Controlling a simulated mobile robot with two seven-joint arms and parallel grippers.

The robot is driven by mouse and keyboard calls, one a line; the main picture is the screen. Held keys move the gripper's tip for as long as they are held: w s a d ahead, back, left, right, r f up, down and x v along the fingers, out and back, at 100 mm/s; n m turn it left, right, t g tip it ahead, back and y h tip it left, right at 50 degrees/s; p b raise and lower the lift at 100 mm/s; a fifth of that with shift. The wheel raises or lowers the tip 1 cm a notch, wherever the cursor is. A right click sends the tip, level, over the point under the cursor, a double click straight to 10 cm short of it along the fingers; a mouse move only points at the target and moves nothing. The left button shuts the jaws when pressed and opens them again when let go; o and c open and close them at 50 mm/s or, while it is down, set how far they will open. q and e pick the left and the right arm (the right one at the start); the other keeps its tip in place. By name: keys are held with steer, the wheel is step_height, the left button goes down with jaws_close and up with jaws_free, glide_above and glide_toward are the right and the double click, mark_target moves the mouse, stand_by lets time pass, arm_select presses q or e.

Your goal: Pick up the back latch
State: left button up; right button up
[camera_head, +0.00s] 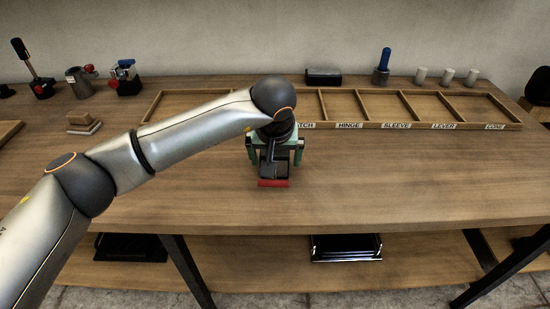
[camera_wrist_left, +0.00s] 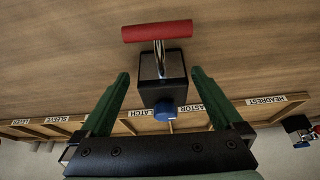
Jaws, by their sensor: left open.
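The back latch (camera_head: 273,170) is a black block on the wooden table with a red crossbar at its near end. In the left wrist view the latch (camera_wrist_left: 164,82) shows its black block, a metal stem to the red bar, and a blue knob. My left gripper (camera_head: 275,157) reaches down over the latch from behind it. In the wrist view the gripper (camera_wrist_left: 160,73) is open, its green fingers on either side of the black block with visible gaps. The gripper and arm partly hide the latch in the head view. My right gripper is not in view.
A wooden tray (camera_head: 437,125) with labelled compartments lies behind the latch. Several tools and fixtures stand along the back, including a blue-handled piece (camera_head: 382,68) and white cylinders (camera_head: 446,77). Small blocks (camera_head: 83,123) lie at left. The table's front and right are clear.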

mark_target(275, 178)
arm_select(q)
steer(key=shift+x, duration=2.4)
steer(key=shift+w+a, duration=0.1)
steer(key=shift+a, duration=0.05)
steer(key=shift+r, duration=0.15)
jaws_close()
